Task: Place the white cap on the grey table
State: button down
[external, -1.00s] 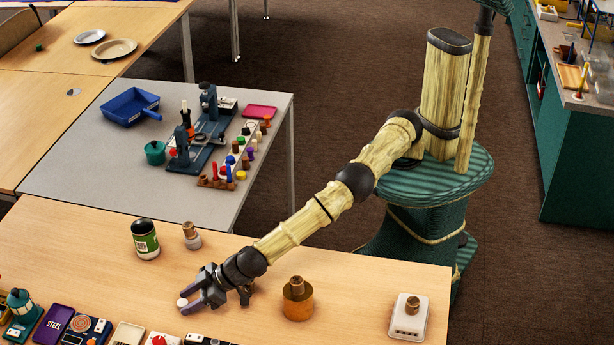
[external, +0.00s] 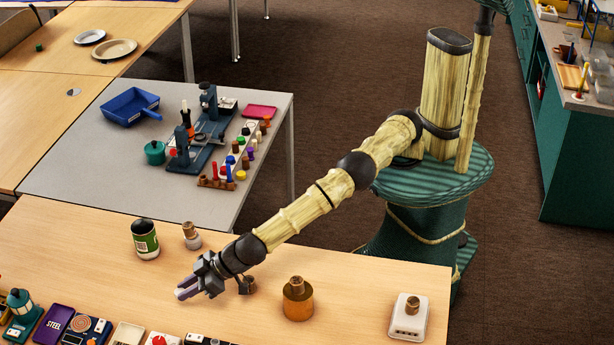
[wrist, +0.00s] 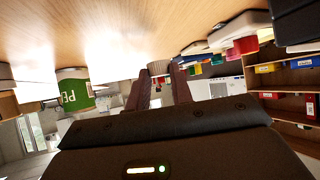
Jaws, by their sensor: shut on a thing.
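My gripper (external: 184,293) is over the wooden table near its front row of items, with its fingers pointing left and toward the camera. In the wrist view, the two dark fingers (wrist: 160,84) close on a small pale round thing, the white cap (wrist: 158,67). The fingers mostly hide the cap in the external view. The grey table (external: 85,165) stands behind the wooden table, with clear surface on its left and front.
The grey table holds a blue dustpan (external: 128,106), a teal pot (external: 155,153), a blue apparatus (external: 200,140) and several coloured pegs. Near my arm on the wooden table (external: 350,275) are a green-labelled jar (external: 146,242), a corked bottle (external: 191,236) and an amber corked jar (external: 297,302).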

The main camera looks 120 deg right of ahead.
notch_tip(320, 180, up, 6)
jog(key=shift+f, duration=0.15)
jog(key=shift+d, duration=0.1)
dwell(0.5)
